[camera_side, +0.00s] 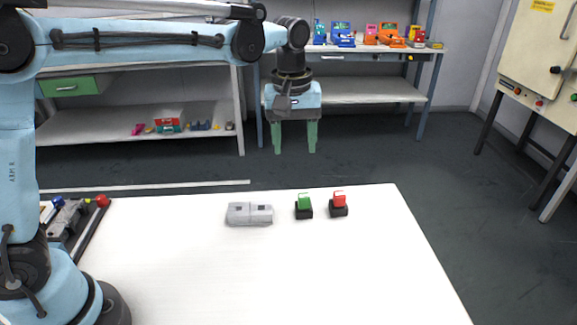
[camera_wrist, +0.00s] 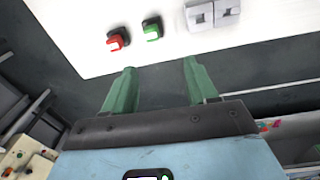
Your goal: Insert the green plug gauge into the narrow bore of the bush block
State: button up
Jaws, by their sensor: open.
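The green plug gauge (camera_side: 304,201) stands upright in a small black holder on the white table; it also shows at the top of the wrist view (camera_wrist: 152,31). I cannot tell from these frames which bore is narrower. My gripper (camera_side: 295,150) has green fingers, is open and empty, and hangs above and beyond the far edge of the table. In the wrist view its two fingers (camera_wrist: 160,72) are spread apart with nothing between them.
A red plug gauge (camera_side: 339,200) stands in its own black holder right of the green one. A dark tray (camera_side: 82,228) with assorted parts is at the table's left. The front and middle of the white table (camera_side: 300,275) are clear. Shelves stand behind.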

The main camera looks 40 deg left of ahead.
jog(key=w+d+f+n, duration=0.1)
send_over(304, 196)
jog(key=shift+g, duration=0.4)
jog(key=f, duration=0.7)
jog(key=shift+w+a, duration=0.1)
jog(key=shift+a, duration=0.15)
jog(key=shift+d+f, duration=0.15)
jog(key=shift+f, duration=1.2)
jog(key=shift+d+f, duration=0.1)
jog(key=shift+f, duration=1.25)
grip_shut()
jog(key=shift+r, duration=0.1)
